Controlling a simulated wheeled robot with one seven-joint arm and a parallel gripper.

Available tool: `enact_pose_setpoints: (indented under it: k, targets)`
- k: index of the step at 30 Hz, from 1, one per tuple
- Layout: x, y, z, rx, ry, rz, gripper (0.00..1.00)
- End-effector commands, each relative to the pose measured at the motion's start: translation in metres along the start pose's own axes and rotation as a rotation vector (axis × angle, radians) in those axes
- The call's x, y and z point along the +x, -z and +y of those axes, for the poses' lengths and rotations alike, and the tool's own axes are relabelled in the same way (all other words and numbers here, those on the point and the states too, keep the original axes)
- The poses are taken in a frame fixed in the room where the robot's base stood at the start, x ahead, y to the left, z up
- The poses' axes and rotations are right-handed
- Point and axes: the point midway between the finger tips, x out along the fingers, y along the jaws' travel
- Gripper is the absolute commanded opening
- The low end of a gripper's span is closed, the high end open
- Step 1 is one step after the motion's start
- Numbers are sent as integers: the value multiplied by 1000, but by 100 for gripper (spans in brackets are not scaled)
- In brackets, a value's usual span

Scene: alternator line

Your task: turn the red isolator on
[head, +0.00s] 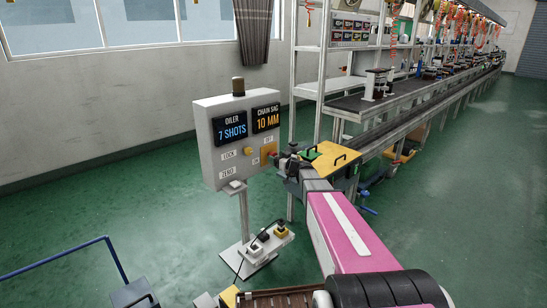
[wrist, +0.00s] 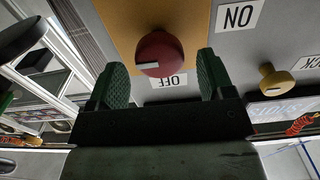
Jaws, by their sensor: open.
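The red isolator (wrist: 160,53) is a round red knob with a pale bar on its face, set on a yellow plate (wrist: 125,15). In the wrist view, which looks upside down, the OFF label sits just below it and the ON label (wrist: 238,15) to its right. My gripper (wrist: 162,66) is open, with one ribbed finger on each side of the knob and gaps visible on both sides. In the head view my gripper (head: 280,157) is at the right side of the grey control box (head: 208,150), and largely hides the knob.
A yellow knob (wrist: 275,82) is beside the isolator, near another label. The box carries two displays and a lamp on top (head: 238,86). A pedestal with a small switch box (head: 270,238) stands below. The conveyor line (head: 400,125) runs behind; green floor is open at left.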

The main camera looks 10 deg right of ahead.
Motion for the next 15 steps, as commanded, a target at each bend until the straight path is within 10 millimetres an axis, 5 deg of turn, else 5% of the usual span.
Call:
enact_pose_setpoints:
  k: [5, 14, 15]
  targets:
    - [23, 0, 0, 0, 0, 0, 75]
    - [26, 0, 0, 1, 0, 0, 75]
    - [26, 0, 0, 1, 0, 0, 68]
